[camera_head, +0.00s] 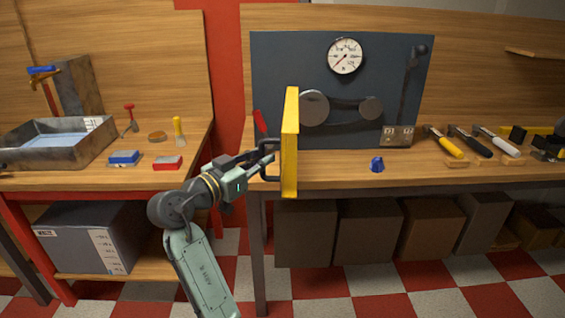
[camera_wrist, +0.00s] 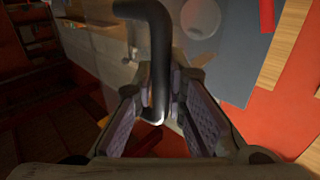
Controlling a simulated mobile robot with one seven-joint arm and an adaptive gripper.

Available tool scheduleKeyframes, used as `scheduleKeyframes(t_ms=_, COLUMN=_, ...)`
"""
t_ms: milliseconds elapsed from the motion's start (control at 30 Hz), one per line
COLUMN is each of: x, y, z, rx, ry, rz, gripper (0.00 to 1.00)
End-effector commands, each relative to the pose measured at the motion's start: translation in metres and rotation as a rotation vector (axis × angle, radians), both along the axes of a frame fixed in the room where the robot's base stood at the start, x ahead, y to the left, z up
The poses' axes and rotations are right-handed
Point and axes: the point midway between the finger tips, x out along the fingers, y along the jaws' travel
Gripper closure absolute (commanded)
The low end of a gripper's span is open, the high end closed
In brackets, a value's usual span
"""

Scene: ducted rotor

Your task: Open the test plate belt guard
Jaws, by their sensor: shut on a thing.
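The yellow belt guard (camera_head: 290,140) stands edge-on to the head camera, swung out from the blue-grey test plate (camera_head: 285,75). Two grey pulleys, a larger one (camera_head: 314,108) and a smaller one (camera_head: 371,108), and the dark belt between them show uncovered on the plate. My gripper (camera_head: 268,160) is at the guard's left side, on its dark handle. In the wrist view the black bar handle (camera_wrist: 157,60) runs down between my gripper's fingers (camera_wrist: 160,108), which are shut on it. The guard's hinge cannot be made out.
A dial gauge (camera_head: 345,56) and a dark lever (camera_head: 412,65) are on the plate. A blue knob-like part (camera_head: 376,164) lies on the bench before it. Several handled tools (camera_head: 445,142) lie at right. A metal tray (camera_head: 58,145) stands on the left bench.

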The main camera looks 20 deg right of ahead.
Motion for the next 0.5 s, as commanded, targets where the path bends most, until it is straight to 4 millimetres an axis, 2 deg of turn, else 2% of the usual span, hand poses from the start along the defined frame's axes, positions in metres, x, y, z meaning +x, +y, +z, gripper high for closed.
scheduleKeyframes(t_ms=200, x=0.012, y=0.019, z=0.002, rx=-0.004, ry=-0.001, rz=0.002, gripper=1.0)
scheduleKeyframes(t_ms=500, x=0.015, y=0.025, z=0.003, rx=-0.004, ry=-0.004, rz=0.0, gripper=1.0)
